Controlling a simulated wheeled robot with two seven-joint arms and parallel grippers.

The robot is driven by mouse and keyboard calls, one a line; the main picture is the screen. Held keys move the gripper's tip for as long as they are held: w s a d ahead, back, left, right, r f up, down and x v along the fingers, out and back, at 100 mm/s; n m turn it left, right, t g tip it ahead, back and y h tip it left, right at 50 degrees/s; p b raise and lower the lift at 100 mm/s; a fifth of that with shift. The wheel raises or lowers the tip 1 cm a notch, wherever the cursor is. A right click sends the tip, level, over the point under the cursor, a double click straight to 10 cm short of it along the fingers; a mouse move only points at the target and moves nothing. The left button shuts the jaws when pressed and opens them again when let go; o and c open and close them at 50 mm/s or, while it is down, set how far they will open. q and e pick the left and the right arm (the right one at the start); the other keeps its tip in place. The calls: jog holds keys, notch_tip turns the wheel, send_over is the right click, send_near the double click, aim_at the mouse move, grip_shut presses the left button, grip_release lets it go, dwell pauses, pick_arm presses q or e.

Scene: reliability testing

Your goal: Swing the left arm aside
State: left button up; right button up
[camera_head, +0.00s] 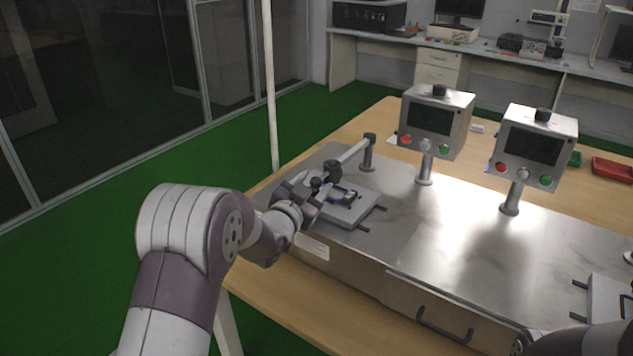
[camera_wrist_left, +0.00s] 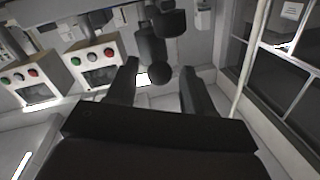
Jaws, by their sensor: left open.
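My left arm (camera_head: 190,232) comes in from the left in the head view and reaches over the near left corner of the metal bench top. Its dark gripper (camera_head: 318,194) is beside a grey plate fixture (camera_head: 346,212) that bears a small dark device (camera_head: 343,195). In the left wrist view the two dark fingers of my left gripper (camera_wrist_left: 160,82) stand apart, with nothing held between them. A dark rounded clamp or press part (camera_wrist_left: 152,45) shows beyond the fingers. How close the fingers are to it I cannot tell.
A post with a horizontal arm (camera_head: 368,152) stands behind the fixture. Two control boxes (camera_head: 437,122) (camera_head: 536,147) stand on posts farther right. Part of my right arm (camera_head: 585,343) shows at the lower right. Green floor (camera_head: 60,270) lies free on the left, before glass partitions (camera_head: 100,70).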

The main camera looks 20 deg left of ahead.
pick_arm(q)
jog(key=shift+w+d, duration=0.2)
jog(key=shift+w, duration=0.7)
grip_shut()
jog(key=shift+a, duration=0.1)
